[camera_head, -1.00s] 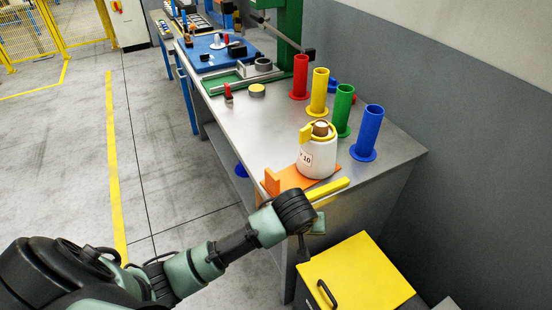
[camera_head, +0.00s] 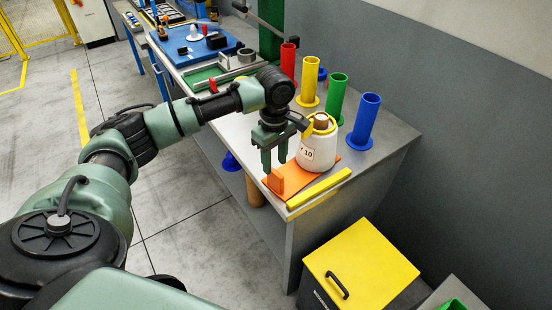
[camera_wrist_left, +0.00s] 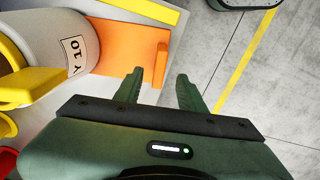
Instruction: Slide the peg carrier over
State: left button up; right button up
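The orange carrier (camera_head: 323,178), a flat plate with an upright tab (camera_head: 277,181) at its left end, lies at the table's near end. A white bobbin (camera_head: 316,153) marked 10, with a brown core and a yellow collar on top, stands on it and hides part of the plate. My left gripper (camera_head: 275,167) points down just above the tab, open and empty. In the left wrist view the tab (camera_wrist_left: 161,64) shows just beyond the gap between the two fingertips (camera_wrist_left: 160,76), apart from them. My right gripper is out of view.
A yellow bar (camera_head: 319,188) lies along the table's near edge, beside the plate. Red, yellow, green and blue (camera_head: 365,122) tubes stand in a row behind the bobbin. A yellow-topped box (camera_head: 360,262) stands on the floor below.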

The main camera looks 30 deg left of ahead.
aim_at(275, 179)
pick_arm(q)
jog(key=shift+d+f, duration=0.1)
jog(key=shift+d, duration=0.05)
jog(key=shift+f+p, duration=0.65)
jog(key=shift+f, duration=3.2)
grip_shut()
